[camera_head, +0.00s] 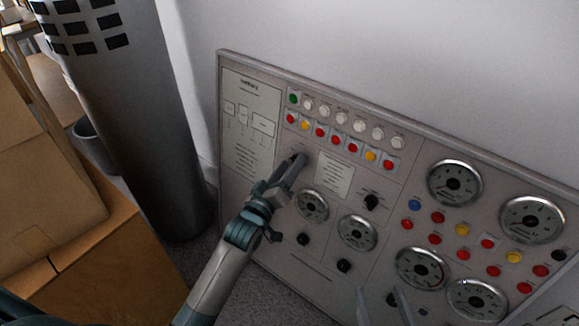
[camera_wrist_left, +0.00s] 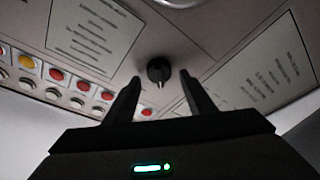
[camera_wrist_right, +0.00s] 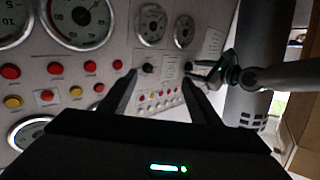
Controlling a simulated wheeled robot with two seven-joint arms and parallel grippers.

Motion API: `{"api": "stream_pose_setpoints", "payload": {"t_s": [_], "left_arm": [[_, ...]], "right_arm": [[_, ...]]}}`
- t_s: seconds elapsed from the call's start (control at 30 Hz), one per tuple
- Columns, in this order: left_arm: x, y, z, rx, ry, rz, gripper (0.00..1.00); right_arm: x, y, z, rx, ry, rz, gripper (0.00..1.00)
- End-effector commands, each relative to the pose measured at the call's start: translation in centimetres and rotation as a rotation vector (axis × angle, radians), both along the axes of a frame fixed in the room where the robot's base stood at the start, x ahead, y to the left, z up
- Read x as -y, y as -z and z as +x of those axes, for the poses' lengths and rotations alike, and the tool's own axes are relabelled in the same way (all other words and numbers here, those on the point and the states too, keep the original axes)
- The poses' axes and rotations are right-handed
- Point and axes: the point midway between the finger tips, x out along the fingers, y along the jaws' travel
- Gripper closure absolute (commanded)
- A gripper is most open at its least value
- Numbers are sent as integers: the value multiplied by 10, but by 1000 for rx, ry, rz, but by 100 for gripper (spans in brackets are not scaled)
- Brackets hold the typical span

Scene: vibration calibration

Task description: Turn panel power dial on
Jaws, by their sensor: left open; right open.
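The grey control panel (camera_head: 325,258) leans against the wall in the head view. My left gripper (camera_head: 292,166) reaches to its left part, below the rows of round buttons. In the left wrist view a black dial (camera_wrist_left: 159,71) is between the spread fingertips of my left gripper (camera_wrist_left: 160,80); contact cannot be told. In the head view this dial is hidden by the gripper. My right gripper (camera_head: 382,298) is open at the bottom edge of the head view, in front of the panel. In the right wrist view my right gripper (camera_wrist_right: 160,76) has nothing between its fingers.
Another black knob (camera_head: 371,202) sits right of the left gripper, with gauges (camera_head: 357,232) below. Red, yellow and blue buttons (camera_head: 437,217) fill the right part. A dark grey cylinder (camera_head: 150,130) and cardboard boxes (camera_head: 45,190) stand at left.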

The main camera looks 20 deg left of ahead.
Motion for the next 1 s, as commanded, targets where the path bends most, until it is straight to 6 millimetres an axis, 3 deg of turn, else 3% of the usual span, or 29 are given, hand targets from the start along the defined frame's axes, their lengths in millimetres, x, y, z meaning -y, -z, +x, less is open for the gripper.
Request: {"api": "stream_pose_setpoints", "payload": {"t_s": [0.1,0.3,0.67,1.0], "left_arm": [[0,0,0,0,0,0,50],[0,0,0,0,0,0,91],[0,0,0,9,5,27,91],[-1,-2,0,65,39,185,91]], "right_arm": [[0,0,0,0,0,0,43],[0,0,0,0,0,0,43],[1,3,-1,-26,-1,-8,43],[14,39,-14,-238,-3,-69,43]]}}
